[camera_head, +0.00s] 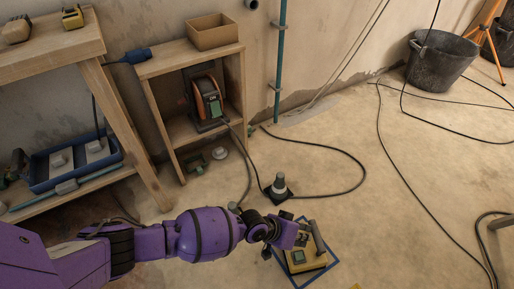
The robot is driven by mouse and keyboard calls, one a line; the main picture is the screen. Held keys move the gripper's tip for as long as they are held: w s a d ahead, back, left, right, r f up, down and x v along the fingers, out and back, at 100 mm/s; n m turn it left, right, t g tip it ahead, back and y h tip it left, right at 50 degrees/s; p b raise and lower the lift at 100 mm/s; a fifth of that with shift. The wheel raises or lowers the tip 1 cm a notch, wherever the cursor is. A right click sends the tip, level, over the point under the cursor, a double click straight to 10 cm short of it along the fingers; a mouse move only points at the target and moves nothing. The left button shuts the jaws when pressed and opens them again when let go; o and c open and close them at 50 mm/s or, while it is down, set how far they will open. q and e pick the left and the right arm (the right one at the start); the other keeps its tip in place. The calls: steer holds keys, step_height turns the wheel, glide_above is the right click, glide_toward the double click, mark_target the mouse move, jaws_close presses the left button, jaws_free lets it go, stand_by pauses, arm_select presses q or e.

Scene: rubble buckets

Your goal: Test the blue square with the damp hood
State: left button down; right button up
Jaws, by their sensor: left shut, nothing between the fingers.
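The blue square (322,274) is an outline on the floor at the lower middle; its right corner and lower right edge show best. A yellow device (308,264) with a small green face and a dark grey bar sits inside it. It may be the damp hood, but I cannot tell for sure. My left gripper (295,237) is shut and empty, over the device's upper left part. The gripper hides part of the device and of the square. I cannot tell whether they touch. My right gripper is out of view.
A black cable (340,150) loops over the floor. A wooden shelf (150,72) holds a reel, and a bench (60,55) stands left. A black bucket (437,62) stands back right.

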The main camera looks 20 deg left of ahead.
arm_select(q)
steer(key=b, duration=0.7)
glide_above(299, 256)
steer(key=w, duration=0.2)
steer(key=f, duration=0.8)
steer(key=shift+w+a, duration=0.1)
steer(key=shift+a, duration=0.15)
steer(key=shift+f, duration=0.25)
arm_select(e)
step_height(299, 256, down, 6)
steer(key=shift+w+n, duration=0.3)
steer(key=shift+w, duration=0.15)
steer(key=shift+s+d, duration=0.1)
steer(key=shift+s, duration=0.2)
arm_select(q)
steer(key=shift+f, duration=0.1)
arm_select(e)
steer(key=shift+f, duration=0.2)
arm_select(q)
steer(key=shift+w+f+b, duration=0.15)
steer(key=shift+f+b, duration=0.05)
steer(key=shift+b, duration=0.3)
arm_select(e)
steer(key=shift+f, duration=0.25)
